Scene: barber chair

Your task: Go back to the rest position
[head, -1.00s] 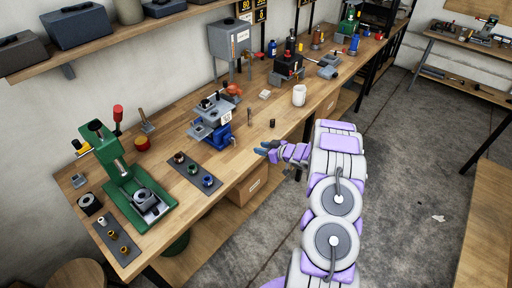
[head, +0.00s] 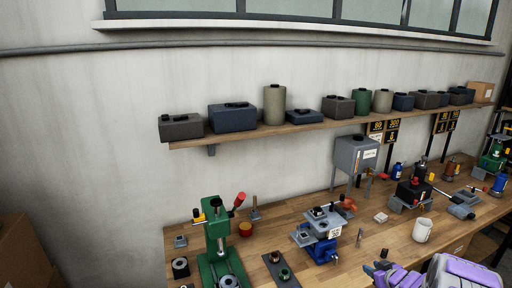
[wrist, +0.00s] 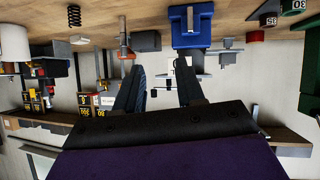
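My gripper (head: 376,271) shows at the bottom right of the head view, at the front edge of the workbench, with only part of my arm in frame. In the wrist view my gripper (wrist: 158,72) has two dark fingers standing apart with a clear gap, and nothing is held between them. The wrist picture is upside down. A blue vise-like device (wrist: 191,22) appears beyond the fingers there. In the head view this blue device (head: 320,250) stands on the bench left of my gripper. No barber chair shows.
The wooden workbench (head: 285,232) carries a green press (head: 215,240), a grey tank on legs (head: 356,154) and a white mug (head: 422,230). A wall shelf (head: 300,127) holds several boxes and canisters. Cardboard boxes (head: 25,250) stand at the lower left.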

